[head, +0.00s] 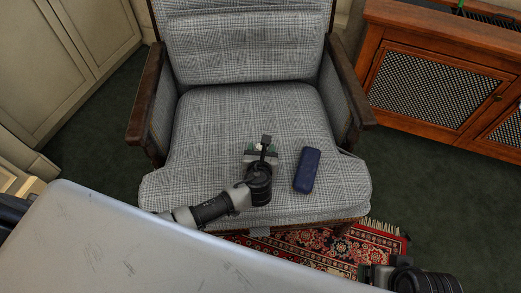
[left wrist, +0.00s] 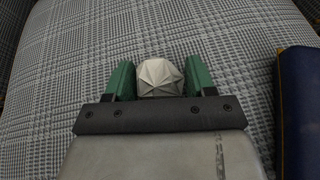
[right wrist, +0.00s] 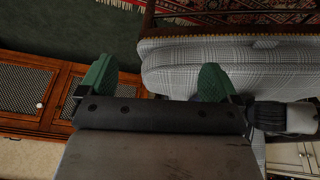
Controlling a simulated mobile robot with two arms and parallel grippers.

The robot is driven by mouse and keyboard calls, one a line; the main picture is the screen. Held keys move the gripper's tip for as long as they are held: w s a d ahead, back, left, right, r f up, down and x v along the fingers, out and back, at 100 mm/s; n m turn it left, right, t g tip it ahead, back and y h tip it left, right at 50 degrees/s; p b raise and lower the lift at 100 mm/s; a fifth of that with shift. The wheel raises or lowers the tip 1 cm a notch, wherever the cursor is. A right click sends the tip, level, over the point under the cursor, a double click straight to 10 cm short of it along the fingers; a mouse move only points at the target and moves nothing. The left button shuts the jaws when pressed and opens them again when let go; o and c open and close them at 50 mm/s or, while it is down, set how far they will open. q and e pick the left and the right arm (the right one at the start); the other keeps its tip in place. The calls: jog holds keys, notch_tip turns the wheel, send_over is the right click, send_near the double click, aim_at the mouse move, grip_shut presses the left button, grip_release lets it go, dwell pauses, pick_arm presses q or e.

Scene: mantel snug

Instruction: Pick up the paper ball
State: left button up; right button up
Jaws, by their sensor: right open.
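The paper ball (left wrist: 160,77) is pale and faceted. In the left wrist view it sits between the two green fingers of my left gripper (left wrist: 160,80), with a finger against each side. The left gripper is shut on it, low over the checked armchair seat (head: 215,125). In the head view my left gripper (head: 262,150) is over the middle of the seat, and the wrist largely hides the ball. I cannot tell whether the ball still touches the seat. My right gripper (right wrist: 156,78) is open and empty, off the chair's front right.
A dark blue case (head: 307,170) lies on the seat just right of my left gripper; it also shows in the left wrist view (left wrist: 301,110). Wooden armrests (head: 148,100) flank the seat. A wooden cabinet (head: 440,75) stands at right, and a red patterned rug (head: 365,245) lies in front.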

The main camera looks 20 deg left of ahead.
pick_arm(q)
jog(key=c, duration=0.6)
